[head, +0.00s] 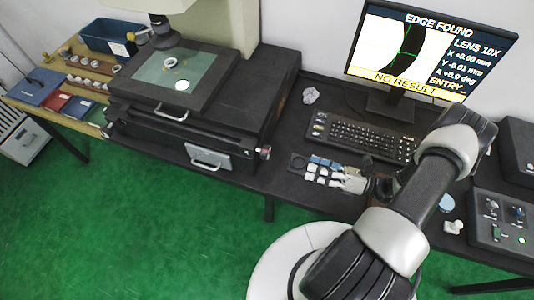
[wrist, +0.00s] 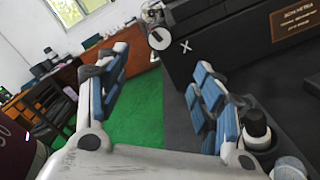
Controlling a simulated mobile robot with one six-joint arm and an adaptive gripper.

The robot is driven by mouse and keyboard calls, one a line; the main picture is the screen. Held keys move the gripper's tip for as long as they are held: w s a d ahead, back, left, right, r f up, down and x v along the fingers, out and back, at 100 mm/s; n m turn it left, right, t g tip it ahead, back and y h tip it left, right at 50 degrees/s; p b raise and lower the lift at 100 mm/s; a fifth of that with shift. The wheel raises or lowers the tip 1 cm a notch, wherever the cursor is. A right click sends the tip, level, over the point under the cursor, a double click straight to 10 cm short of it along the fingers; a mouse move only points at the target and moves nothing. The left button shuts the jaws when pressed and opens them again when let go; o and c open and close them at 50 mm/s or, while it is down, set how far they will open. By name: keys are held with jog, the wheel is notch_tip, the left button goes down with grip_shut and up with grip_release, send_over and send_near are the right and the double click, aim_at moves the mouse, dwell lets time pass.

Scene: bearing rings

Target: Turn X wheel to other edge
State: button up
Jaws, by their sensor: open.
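The X wheel (wrist: 160,38) is a pale round knob on the dark machine's side, beside a white X mark (wrist: 185,46), in the wrist view. In the head view a small knob (head: 265,153) shows at the right end of the machine's base. My gripper (wrist: 160,62) is open and empty, its blue-padded fingers spread, with the wheel ahead between and beyond the tips. In the head view my gripper (head: 322,170) is over the bench, right of the knob and apart from it. The monitor (head: 410,45) reads "EDGE FOUND", X +0.00 mm and "NO RESULT".
The stage (head: 170,75) holds a bright lit spot. A keyboard (head: 362,137) lies behind my gripper, and a control box (head: 505,222) stands at right. Bottles (wrist: 255,130) stand beside my right finger. The green floor (head: 130,230) lies open before the bench.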

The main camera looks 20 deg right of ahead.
aim_at(267, 153)
jog(key=b+x, duration=0.1)
jog(key=x, duration=1.5)
jog(key=shift+w+a+b, duration=0.15)
jog(key=shift+a+b, duration=0.1)
jog(key=shift+b, duration=0.05)
jog(key=c, duration=1.1)
jog(key=shift+n, duration=0.4)
jog(key=n+b, duration=0.2)
jog(key=n, duration=0.4)
jog(key=shift+f, duration=0.1)
jog(key=n+b, duration=0.1)
jog(key=n, duration=0.3)
jog(key=shift+w+d, duration=0.1)
jog(key=shift+n+b, duration=0.45)
jog(key=shift+n, duration=1.45)
